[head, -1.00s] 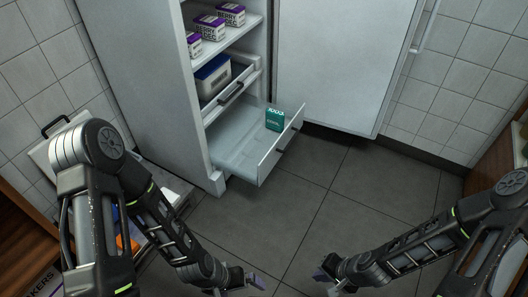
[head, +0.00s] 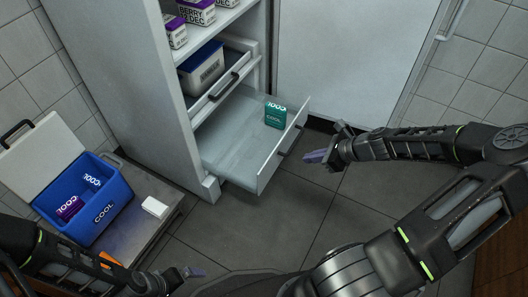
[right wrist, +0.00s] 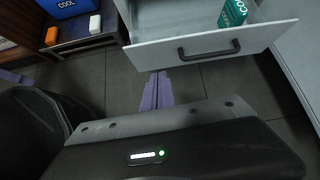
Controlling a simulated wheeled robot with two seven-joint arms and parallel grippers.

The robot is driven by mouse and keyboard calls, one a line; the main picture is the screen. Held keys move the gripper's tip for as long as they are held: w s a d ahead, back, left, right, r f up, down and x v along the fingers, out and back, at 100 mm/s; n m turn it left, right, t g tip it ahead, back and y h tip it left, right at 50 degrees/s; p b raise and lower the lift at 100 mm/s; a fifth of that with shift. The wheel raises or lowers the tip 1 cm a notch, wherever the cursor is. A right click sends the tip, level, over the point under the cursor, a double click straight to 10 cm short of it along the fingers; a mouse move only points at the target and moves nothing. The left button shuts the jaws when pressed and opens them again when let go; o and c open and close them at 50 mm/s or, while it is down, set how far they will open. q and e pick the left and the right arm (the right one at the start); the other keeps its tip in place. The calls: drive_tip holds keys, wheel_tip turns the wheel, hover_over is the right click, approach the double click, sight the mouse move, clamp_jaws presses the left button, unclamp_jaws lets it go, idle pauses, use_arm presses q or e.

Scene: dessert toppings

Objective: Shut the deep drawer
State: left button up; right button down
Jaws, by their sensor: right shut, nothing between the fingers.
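The deep drawer (head: 232,160) at the bottom of the white fridge is pulled well out, with a teal box (head: 275,115) standing inside near its front. Its dark handle (head: 289,140) also shows in the right wrist view (right wrist: 208,52). My right gripper (head: 314,156) is shut and empty, just in front of the drawer front and apart from the handle in the head view. Its lilac fingers (right wrist: 157,90) lie together below the drawer front in the right wrist view. My left gripper (head: 192,272) is low at the bottom of the head view; its jaw opening is unclear.
The fridge door (head: 335,60) stands open behind. An open blue cooler (head: 105,208) and a white block (head: 155,207) are on a low table at left. The floor before the drawer is clear.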

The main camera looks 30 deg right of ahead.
drive_tip(key=shift+s+a+m, duration=0.1)
drive_tip(key=shift+a+m, duration=0.05)
drive_tip(key=shift+m, duration=0.15)
drive_tip(key=b, duration=0.7)
approach(270, 159)
drive_tip(key=x, duration=0.6)
drive_tip(key=shift+s+d+f, duration=0.15)
drive_tip(key=shift+d+f, duration=0.15)
drive_tip(key=shift+f, duration=0.1)
drive_tip(key=shift+w+a+r, duration=0.1)
drive_tip(key=shift+w+a, duration=0.05)
drive_tip(key=shift+w, duration=0.05)
